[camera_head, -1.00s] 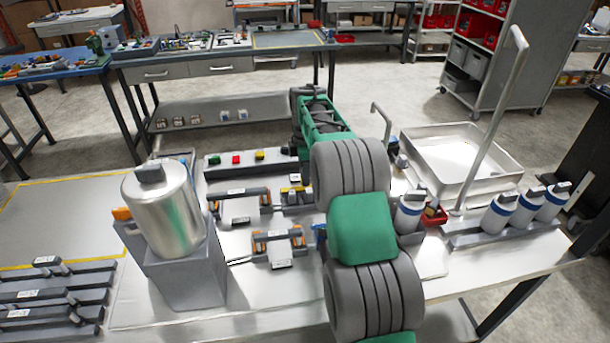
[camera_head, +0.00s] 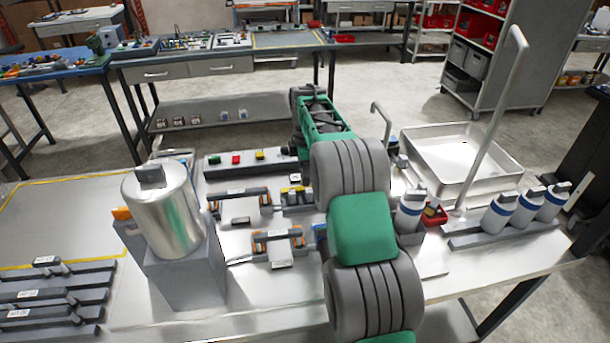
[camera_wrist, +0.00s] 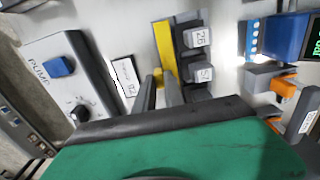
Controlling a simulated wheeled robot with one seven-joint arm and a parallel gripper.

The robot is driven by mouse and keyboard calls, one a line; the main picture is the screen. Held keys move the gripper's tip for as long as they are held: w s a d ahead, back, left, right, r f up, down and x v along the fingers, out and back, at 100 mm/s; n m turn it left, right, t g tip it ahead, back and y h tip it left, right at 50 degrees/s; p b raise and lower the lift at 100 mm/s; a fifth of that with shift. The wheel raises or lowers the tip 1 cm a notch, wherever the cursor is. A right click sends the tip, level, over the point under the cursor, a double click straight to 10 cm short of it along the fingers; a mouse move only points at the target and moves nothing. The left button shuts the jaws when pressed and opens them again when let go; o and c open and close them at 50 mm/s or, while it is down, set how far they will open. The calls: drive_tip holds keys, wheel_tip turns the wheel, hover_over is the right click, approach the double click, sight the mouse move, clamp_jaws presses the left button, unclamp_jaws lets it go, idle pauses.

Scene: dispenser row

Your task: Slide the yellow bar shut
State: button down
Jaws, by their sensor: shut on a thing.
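The yellow bar (camera_wrist: 165,45) shows in the wrist view as a flat strip beside dark blocks with white number tags (camera_wrist: 196,38). A small yellow knob at its near end sits between the two fingertips of my gripper (camera_wrist: 158,84). The gripper is shut on this knob. My gripper is hidden behind my arm there.
A metal canister (camera_head: 163,212) on a grey block stands left of my arm. White bottles (camera_head: 500,210), a steel tray (camera_head: 432,140) and a tall bent post (camera_head: 497,105) stand to the right. A panel with a blue knob (camera_wrist: 59,67) lies left of the bar in the wrist view.

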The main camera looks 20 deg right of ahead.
drive_tip(key=shift+s, duration=0.1)
drive_tip(key=shift+s+a, duration=0.2)
drive_tip(key=shift+s, duration=0.6)
drive_tip(key=shift+f, duration=0.1)
drive_tip(key=c, duration=1.4)
unclamp_jaws()
drive_tip(key=shift+c, duration=0.2)
drive_tip(key=shift+r, duration=0.2)
wheel_tip(320, 180, up, 8)
drive_tip(key=b, duration=0.1)
drive_tip(key=shift+f, duration=0.15)
